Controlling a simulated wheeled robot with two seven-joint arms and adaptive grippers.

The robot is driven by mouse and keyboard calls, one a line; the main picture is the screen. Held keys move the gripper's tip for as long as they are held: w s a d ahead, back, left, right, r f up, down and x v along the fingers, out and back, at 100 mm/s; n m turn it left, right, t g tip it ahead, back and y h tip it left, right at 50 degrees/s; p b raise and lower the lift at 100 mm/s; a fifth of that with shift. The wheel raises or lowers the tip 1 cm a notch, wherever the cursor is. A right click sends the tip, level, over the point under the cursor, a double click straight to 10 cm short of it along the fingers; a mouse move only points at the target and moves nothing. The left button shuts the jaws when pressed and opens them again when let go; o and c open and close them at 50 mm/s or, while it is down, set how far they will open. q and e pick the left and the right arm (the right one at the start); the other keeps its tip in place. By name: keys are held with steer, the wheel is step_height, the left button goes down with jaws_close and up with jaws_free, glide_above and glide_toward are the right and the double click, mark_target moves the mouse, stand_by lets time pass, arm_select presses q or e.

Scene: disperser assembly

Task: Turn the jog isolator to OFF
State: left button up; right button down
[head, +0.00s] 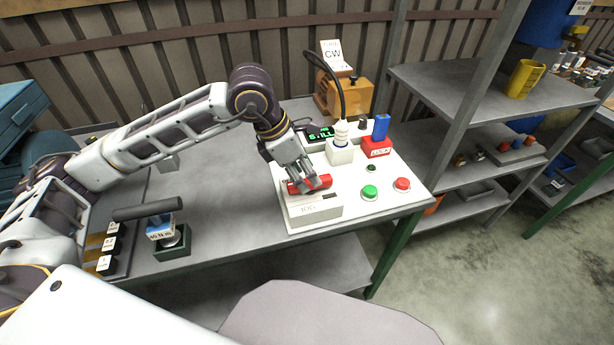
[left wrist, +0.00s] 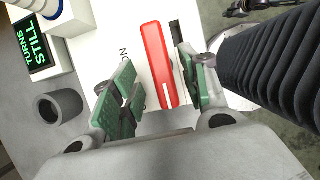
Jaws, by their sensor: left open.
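The jog isolator is a pale box (head: 308,212) marked JOG at the front left of the white panel. Its red handle (head: 322,182) lies on top, partly hidden by my left gripper (head: 302,184). In the left wrist view, the long red handle (left wrist: 158,60) with a white line at its lower end lies between the two green finger pads. My left gripper (left wrist: 155,88) is open there, with visible gaps to the handle. An ON mark (left wrist: 124,54) shows beside the left finger; no OFF mark is readable.

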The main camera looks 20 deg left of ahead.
arm_select(q)
steer(key=v, duration=0.9)
steer(key=shift+r, duration=0.2)
stand_by(0.3)
